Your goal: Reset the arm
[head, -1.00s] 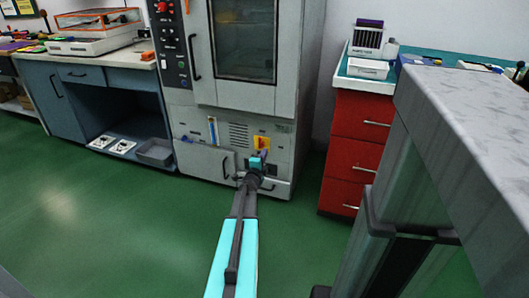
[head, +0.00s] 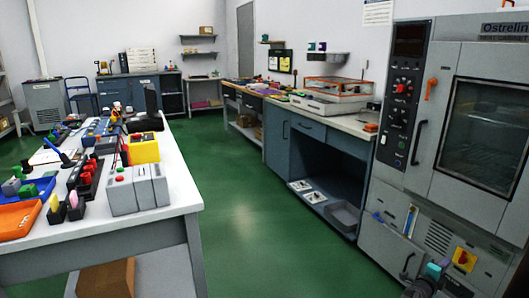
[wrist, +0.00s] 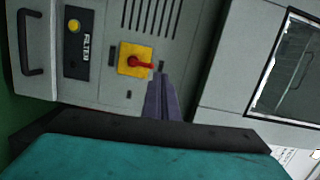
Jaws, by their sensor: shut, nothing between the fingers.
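My gripper (head: 443,265) shows at the bottom right of the head view, in front of the lower part of the grey oven cabinet (head: 440,195). In the wrist view its purple fingers (wrist: 163,92) are together with nothing between them. They point at the cabinet's lower panel, just below the red rotary switch on a yellow plate (wrist: 136,60). The same switch (head: 464,260) is right of the gripper in the head view. I cannot tell how far the fingertips are from the panel. Most of my arm is out of the head view.
A white workbench (head: 190,195) with several devices, an orange tray (head: 18,220) and a yellow box (head: 143,148) stands at left. A blue bench (head: 290,140) runs along the wall. The green floor (head: 250,230) between them is clear. A cardboard box (head: 105,279) sits under the workbench.

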